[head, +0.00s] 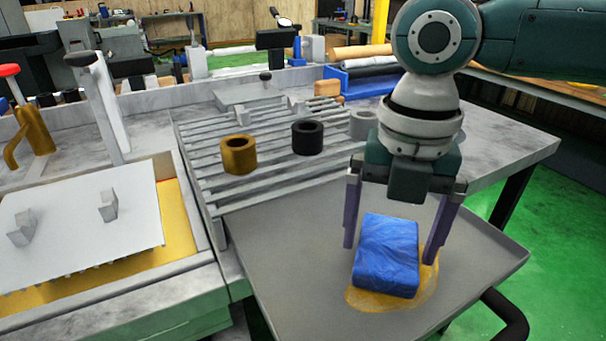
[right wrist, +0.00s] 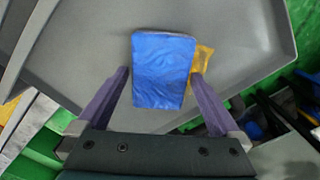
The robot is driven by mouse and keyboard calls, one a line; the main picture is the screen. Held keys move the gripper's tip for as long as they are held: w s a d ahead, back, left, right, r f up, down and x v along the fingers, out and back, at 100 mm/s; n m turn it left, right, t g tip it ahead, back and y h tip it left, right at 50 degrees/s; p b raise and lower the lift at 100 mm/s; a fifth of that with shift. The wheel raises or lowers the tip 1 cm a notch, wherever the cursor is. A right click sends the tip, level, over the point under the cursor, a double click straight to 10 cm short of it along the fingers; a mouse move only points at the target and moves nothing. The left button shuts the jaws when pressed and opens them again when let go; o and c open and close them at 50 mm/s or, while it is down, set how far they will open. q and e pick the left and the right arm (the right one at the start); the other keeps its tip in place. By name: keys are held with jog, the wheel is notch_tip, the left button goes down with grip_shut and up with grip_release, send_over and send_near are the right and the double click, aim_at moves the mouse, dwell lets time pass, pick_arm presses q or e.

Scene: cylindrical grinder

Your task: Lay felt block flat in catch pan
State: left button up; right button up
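The blue felt block (head: 386,256) lies on its broad face in the grey catch pan (head: 290,255), partly over a yellow-brown puddle (head: 358,298). My right gripper (head: 391,254) is above it, pointing down, with its purple fingers open on either side of the block. In the right wrist view the block (right wrist: 162,70) sits just beyond and between the fingertips, with gaps at both sides; the puddle (right wrist: 203,60) shows beside it. I see no finger closed on the block. My left gripper is not in view.
A slatted rack (head: 215,180) behind the pan bears a brass ring (head: 238,160), a black ring (head: 307,140) and a grey ring (head: 362,128). A grey plate (head: 80,225) with small blocks lies at left. The pan's left part is clear.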

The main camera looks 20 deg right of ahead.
aim_at(389, 244)
jog(key=shift+r, duration=0.15)
notch_tip(389, 244, up, 12)
jog(key=p, duration=0.1)
dwell(0.3)
